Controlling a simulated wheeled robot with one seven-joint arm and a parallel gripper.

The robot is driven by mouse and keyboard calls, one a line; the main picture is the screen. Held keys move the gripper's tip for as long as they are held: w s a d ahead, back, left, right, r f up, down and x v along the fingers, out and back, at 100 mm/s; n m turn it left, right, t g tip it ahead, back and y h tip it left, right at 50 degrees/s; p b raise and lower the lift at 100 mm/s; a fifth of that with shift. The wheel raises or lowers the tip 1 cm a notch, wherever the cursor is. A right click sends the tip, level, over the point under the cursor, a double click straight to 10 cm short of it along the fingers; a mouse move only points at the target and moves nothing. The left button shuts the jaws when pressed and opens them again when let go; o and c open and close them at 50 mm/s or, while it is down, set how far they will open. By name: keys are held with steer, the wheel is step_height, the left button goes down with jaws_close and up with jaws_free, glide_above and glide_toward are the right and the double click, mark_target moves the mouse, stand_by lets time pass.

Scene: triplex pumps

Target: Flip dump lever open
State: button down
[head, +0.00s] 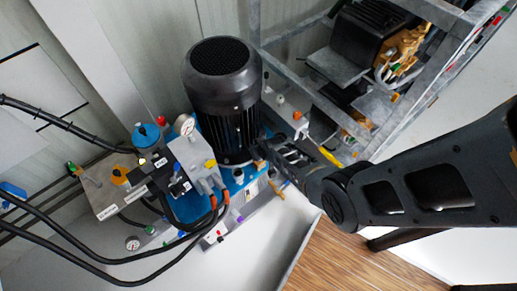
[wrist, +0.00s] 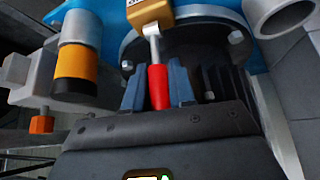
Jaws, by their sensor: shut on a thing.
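The lever in the wrist view has a silver shaft and a red grip (wrist: 158,88); I take it to be the dump lever. Its shaft comes out of a tan block (wrist: 150,11) with a partly cut-off label and points down toward my gripper. My gripper (wrist: 159,84) has its two blue-grey fingers on either side of the red grip, shut on it. The lower end of the grip is hidden behind the gripper body. In the head view my gripper (head: 262,151) is at the base of the black motor (head: 225,100), and the lever cannot be made out there.
An orange-banded cylinder (wrist: 80,62) stands close left of my fingers, and a grey pipe (wrist: 280,15) is at the right. A pressure gauge (head: 185,125), valves and black hoses (head: 90,262) crowd the pump's left side. A metal frame (head: 310,95) stands right of the motor. Wooden floor (head: 345,258) is open below.

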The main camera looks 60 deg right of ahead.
steer(key=shift+a, duration=0.1)
steer(key=c, duration=1)
jaws_free()
steer(key=shift+c, duration=0.2)
steer(key=p+v, duration=0.3)
steer(key=v, duration=0.4)
steer(key=shift+r, duration=0.35)
steer(key=shift+s, duration=0.15)
steer(key=s+a+r+n+t, duration=0.45)
steer(key=s+a+r, duration=0.65)
steer(key=s+r, duration=0.35)
steer(key=s+a+r+t+y, duration=0.1)
steer(key=s+a+r, duration=0.2)
steer(key=r, duration=0.6)
steer(key=s+a+r+n+t+y, duration=0.1)
steer(key=s+a+r+t, duration=0.1)
steer(key=r, duration=0.8)
steer(key=s+a+r+t+y, duration=0.1)
steer(key=s+a+r, duration=0.4)
steer(key=r, duration=0.5)
steer(key=shift+s+t, duration=0.25)
steer(key=shift+t, duration=0.1)
